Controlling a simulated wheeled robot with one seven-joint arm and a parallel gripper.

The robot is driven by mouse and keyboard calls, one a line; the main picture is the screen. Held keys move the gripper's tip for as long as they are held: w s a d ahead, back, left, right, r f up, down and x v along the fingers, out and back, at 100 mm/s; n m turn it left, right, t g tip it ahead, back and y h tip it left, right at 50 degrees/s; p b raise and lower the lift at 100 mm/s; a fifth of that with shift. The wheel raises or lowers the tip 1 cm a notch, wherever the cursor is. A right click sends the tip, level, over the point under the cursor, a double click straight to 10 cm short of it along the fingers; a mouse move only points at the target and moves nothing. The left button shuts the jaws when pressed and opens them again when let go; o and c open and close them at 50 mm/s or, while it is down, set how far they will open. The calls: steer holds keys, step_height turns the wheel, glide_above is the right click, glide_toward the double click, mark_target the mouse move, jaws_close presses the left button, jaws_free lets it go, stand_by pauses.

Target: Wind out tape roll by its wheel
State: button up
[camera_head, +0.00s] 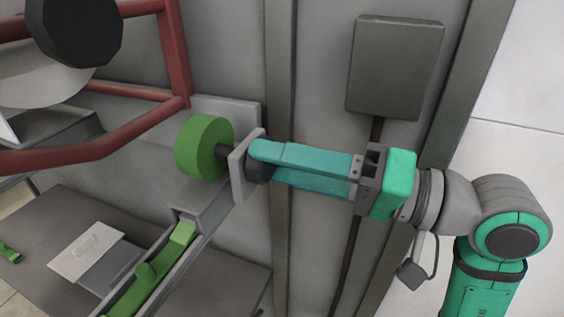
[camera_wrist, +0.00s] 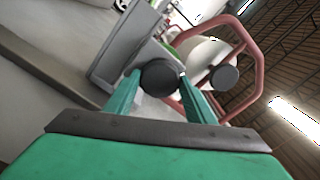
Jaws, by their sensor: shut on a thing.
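A green tape roll (camera_head: 196,148) sits on a dark axle at the left side of an upright grey bracket plate. Its dark round wheel (camera_head: 259,171) is on the right side of that plate, largely hidden by the upper finger; it shows fully in the wrist view (camera_wrist: 160,77). My gripper (camera_head: 262,164) reaches in from the right and is shut on the wheel, one teal finger on each side of it. A strip of green (camera_head: 150,276) lies in a sloping grey channel below the roll.
A red tube frame (camera_head: 174,50) stands close at the upper left, with a dark round knob (camera_head: 75,28). A grey box (camera_head: 394,67) with a cable is on the wall above my arm. A grey bench (camera_head: 215,290) with a pale block lies below.

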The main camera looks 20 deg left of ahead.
steer(key=shift+n, duration=0.6)
steer(key=o, duration=1)
steer(key=shift+o, duration=0.2)
steer(key=shift+d, duration=0.1)
steer(key=d, duration=1)
steer(key=shift+s+d, duration=0.2)
steer(key=shift+d, duration=0.1)
